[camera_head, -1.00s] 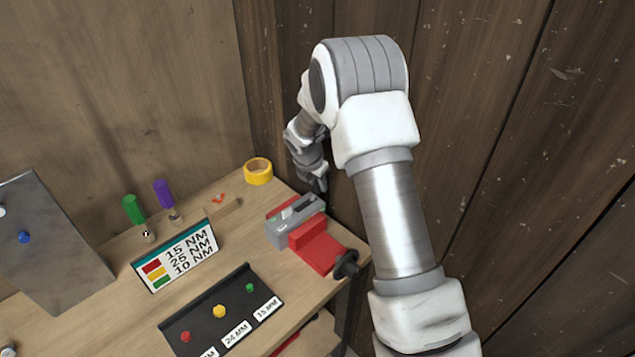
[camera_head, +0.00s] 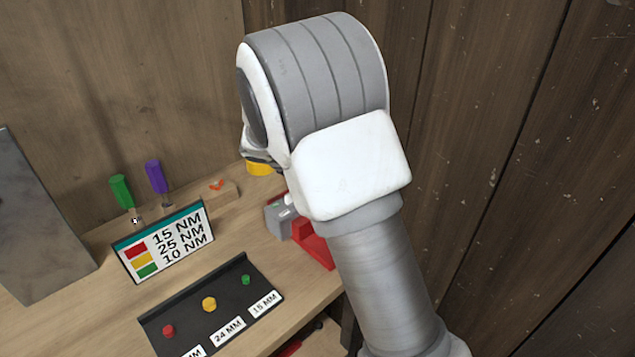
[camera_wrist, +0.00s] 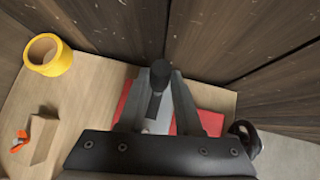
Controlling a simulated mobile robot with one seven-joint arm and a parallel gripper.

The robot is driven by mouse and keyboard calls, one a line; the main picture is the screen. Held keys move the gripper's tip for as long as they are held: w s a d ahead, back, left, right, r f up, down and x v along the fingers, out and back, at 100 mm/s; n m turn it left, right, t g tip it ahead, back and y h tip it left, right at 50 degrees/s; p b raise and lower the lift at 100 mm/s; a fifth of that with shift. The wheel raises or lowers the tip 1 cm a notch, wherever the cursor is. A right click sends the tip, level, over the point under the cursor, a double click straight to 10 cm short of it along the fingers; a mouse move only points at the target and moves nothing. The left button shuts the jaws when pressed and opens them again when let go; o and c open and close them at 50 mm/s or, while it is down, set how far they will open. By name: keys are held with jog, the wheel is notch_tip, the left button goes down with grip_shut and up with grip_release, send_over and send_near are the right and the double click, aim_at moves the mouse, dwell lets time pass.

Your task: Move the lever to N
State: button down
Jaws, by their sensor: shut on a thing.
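The lever (camera_wrist: 158,74) is a dark upright stick with a black knob in the wrist view. It stands between the two fingers of my gripper (camera_wrist: 160,78), which are shut on it near its top. The lever rises from a grey and red unit, whose grey housing (camera_head: 279,219) and red base (camera_head: 318,250) show in the head view. My arm hides the lever, the gripper and much of the unit in the head view. No N mark is readable in either view.
A yellow tape roll (camera_wrist: 47,55) and a small wooden block (camera_wrist: 41,140) lie left of the unit. A torque sign (camera_head: 163,246) and a black socket tray (camera_head: 210,308) stand on the bench. A dark wooden wall (camera_head: 500,130) is close at the right.

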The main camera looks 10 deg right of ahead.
jog(key=shift+s+a+f+t+h+b, duration=0.15)
jog(key=shift+s+a+t+h+b, duration=0.35)
jog(key=shift+b, duration=0.95)
jog(key=shift+a, duration=0.15)
jog(key=c, duration=0.6)
grip_release()
jog(key=shift+a, duration=0.1)
jog(key=p+v, duration=0.1)
jog(key=v, duration=1.6)
jog(key=shift+a, duration=0.35)
